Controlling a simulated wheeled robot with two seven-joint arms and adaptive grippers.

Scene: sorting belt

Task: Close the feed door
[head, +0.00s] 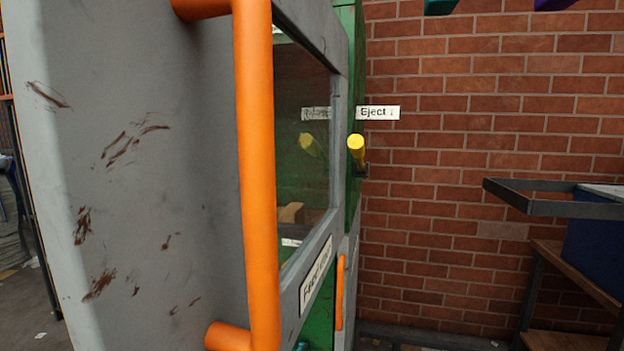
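The feed door (150,170) is a large grey panel with brown scuffs, close in front of me on the left. It stands swung out from the green machine (320,325). Its thick orange bar handle (262,180) runs vertically near the middle of the view. A framed window (305,145) lies beyond the handle, with a partly readable label (316,274) that seems to start with "Feed" below it. Neither of my grippers shows in the head view.
A yellow-tipped lever (356,150) sticks out below an "Eject" label (379,112). A smaller orange handle (339,292) is lower down. A brick wall (450,150) stands behind. At right are a dark metal frame (520,198), a wooden shelf (580,275) and a blue bin (597,250).

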